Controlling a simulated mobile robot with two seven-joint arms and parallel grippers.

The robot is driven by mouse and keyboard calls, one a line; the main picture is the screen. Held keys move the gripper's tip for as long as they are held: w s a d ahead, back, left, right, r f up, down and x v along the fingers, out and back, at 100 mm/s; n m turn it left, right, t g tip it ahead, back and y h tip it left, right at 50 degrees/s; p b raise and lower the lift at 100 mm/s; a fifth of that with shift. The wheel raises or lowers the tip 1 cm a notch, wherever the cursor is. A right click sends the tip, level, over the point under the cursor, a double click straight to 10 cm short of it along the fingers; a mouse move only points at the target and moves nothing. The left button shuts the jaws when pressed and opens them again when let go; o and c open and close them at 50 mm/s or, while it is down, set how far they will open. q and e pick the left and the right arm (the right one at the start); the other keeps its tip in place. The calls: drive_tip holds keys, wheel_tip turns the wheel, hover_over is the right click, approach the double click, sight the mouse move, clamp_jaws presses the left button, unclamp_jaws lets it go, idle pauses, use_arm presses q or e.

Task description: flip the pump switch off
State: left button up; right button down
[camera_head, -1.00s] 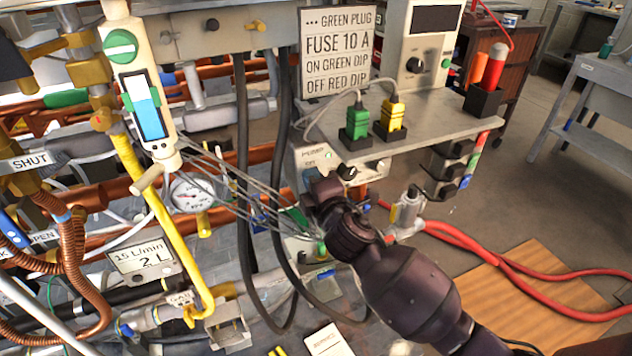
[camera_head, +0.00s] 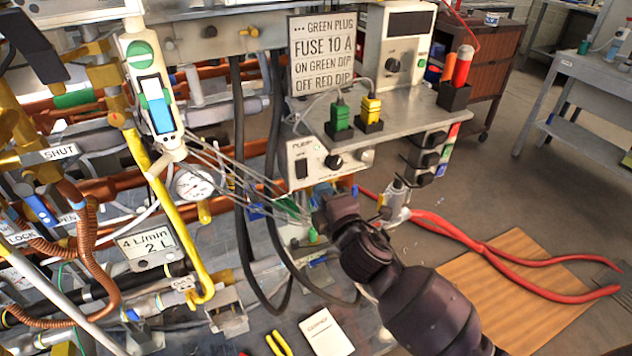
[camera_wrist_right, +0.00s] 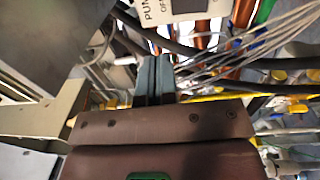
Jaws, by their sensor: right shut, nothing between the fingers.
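Which way the rocker is tipped is too small to tell. My right gripper (camera_head: 322,198) is just below the box, apart from the switch as far as I can see. In the right wrist view its fingers (camera_wrist_right: 155,77) are together and empty, and the label edge of the pump box (camera_wrist_right: 165,9) shows above them. My left gripper is not in view.
Thin grey wires (camera_head: 235,180) run beside my right gripper, and black hoses (camera_head: 240,150) hang left of the box. Green (camera_head: 340,117) and yellow (camera_head: 370,110) plugs stand on the shelf above. A flow sign (camera_head: 148,244) reads 4 L/min.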

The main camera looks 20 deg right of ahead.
drive_tip(key=s, duration=0.2)
drive_tip(key=shift+s+r, duration=0.15)
drive_tip(key=shift+s, duration=0.2)
idle(0.4)
